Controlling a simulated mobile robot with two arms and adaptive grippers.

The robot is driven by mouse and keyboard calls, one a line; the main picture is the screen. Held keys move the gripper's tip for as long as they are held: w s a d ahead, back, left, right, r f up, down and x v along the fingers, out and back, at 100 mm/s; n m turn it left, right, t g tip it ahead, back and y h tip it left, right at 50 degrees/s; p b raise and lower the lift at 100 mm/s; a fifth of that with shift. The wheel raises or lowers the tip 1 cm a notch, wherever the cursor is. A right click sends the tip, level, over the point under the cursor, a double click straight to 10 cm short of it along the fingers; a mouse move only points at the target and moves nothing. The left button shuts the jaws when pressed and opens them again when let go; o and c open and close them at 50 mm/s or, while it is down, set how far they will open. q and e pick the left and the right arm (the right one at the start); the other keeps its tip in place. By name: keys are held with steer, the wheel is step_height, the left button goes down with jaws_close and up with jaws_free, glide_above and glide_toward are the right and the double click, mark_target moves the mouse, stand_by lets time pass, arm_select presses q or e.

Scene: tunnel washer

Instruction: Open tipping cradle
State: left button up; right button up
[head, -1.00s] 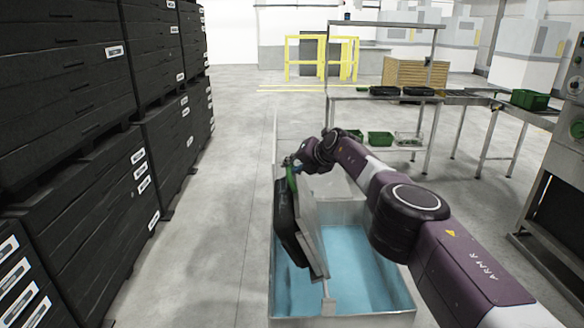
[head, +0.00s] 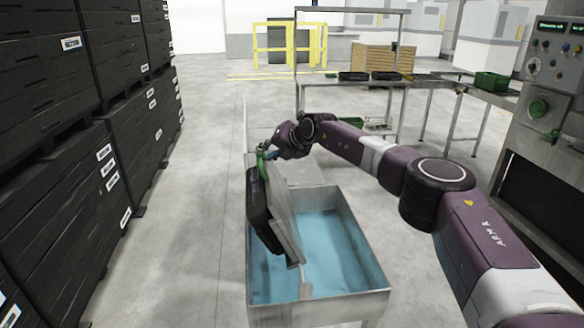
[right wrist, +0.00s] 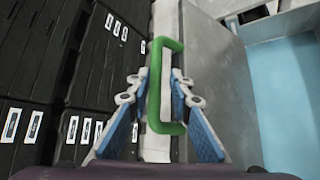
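The tipping cradle is a grey plate (head: 284,215) with a black tray-like body (head: 261,215) on its left side. It stands steeply tilted over a metal tank (head: 345,232) holding blue liquid (head: 325,250). A green handle (right wrist: 154,85) sticks out from the cradle's upper edge. My right gripper (head: 268,152) is at this handle. In the right wrist view, its blue-padded fingers (right wrist: 160,88) are spread on either side of the handle's long bar, with small gaps visible. The left gripper is not in view.
Stacked black crates (head: 60,180) line the left side, with clear floor (head: 190,220) between them and the tank. A metal table with black trays (head: 385,76) stands behind. A green bin (head: 491,82) and a control cabinet (head: 545,120) are at right.

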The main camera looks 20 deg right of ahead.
steer(key=s+d, duration=0.3)
steer(key=s, duration=0.8)
steer(key=shift+s, duration=0.2)
steer(key=shift+d, duration=0.1)
